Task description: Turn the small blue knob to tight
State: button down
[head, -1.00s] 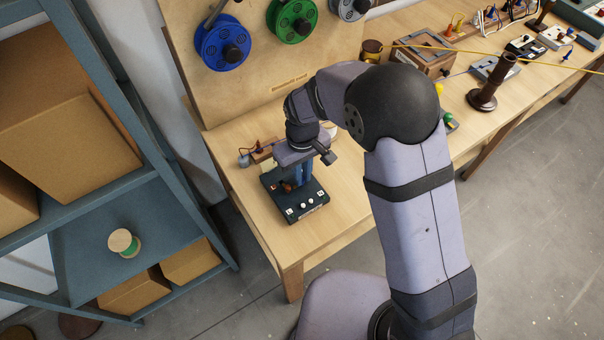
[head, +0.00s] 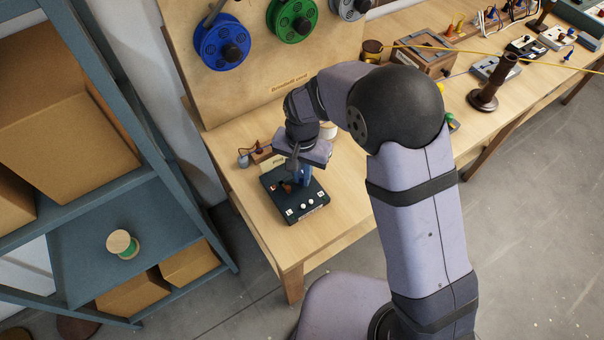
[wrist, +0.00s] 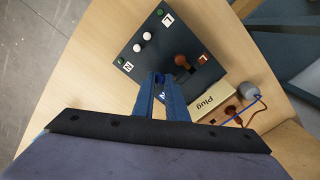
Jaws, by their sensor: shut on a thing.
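A dark terminal block (wrist: 150,45) with L and N labels lies on the bench; in the head view the block (head: 288,214) is below my wrist. My gripper (wrist: 168,76) points down over it, its blue fingers closed together around the small blue knob (wrist: 160,78) near one edge. The fingers mostly hide the knob, so its turn angle and tightness cannot be told. In the head view my gripper (head: 301,184) stands over the block's far side.
A brown knob (wrist: 182,60) and white posts (wrist: 141,42) stand on the block close to the fingers. A pale Plug label (wrist: 207,102) and a grey plug piece (wrist: 248,89) with a blue wire lie beside it. The bench in front of the block is clear.

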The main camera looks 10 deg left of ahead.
aim_at(302, 179)
jog(key=m, duration=0.7)
jog(key=shift+w+r, duration=0.1)
dwell(0.5)
jog(key=c, duration=1.8)
grip_release()
jog(key=shift+o, duration=0.2)
jog(key=shift+r+b, duration=1.35)
jog(key=shift+r, duration=2.3)
